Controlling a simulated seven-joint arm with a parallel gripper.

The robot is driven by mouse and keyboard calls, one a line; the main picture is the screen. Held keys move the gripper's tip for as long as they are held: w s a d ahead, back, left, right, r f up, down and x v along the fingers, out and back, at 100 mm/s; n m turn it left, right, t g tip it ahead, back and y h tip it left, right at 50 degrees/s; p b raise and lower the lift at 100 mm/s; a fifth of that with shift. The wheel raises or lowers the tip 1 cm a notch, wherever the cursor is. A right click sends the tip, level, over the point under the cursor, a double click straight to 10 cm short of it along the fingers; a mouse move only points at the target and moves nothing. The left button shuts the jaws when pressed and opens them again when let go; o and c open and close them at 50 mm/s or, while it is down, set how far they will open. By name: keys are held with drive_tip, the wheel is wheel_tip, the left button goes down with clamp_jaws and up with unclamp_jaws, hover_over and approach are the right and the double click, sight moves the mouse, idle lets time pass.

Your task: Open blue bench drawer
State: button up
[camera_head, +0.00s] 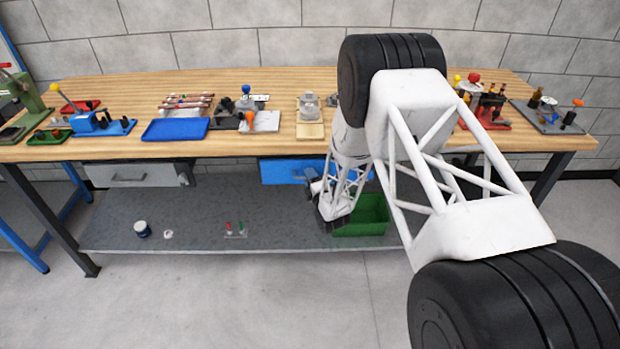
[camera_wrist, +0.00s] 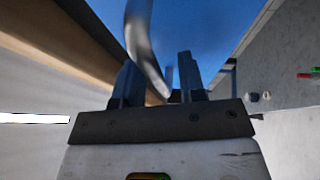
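The blue bench drawer (camera_head: 283,171) sits under the worktop at mid-bench, its right part hidden behind my arm. It looks shut or nearly so. My gripper (camera_head: 316,189) is in front of the drawer. In the wrist view the blue drawer front (camera_wrist: 222,35) fills the top, with its curved metal handle (camera_wrist: 142,45) coming down toward my gripper (camera_wrist: 160,75). The fingers are apart, and the handle's lower end shows between them with a visible gap. I cannot tell whether either finger touches the handle.
A grey drawer (camera_head: 130,174) hangs to the left. The wooden worktop (camera_head: 240,148) above carries a blue tray (camera_head: 176,130) and several fixtures. On the lower shelf (camera_head: 190,210) stand a green bin (camera_head: 364,218), a dark jar (camera_head: 142,229) and small parts. The floor in front is clear.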

clamp_jaws()
drive_tip(key=shift+s, duration=0.1)
drive_tip(key=s, duration=2.5)
drive_tip(key=shift+s, duration=0.25)
unclamp_jaws()
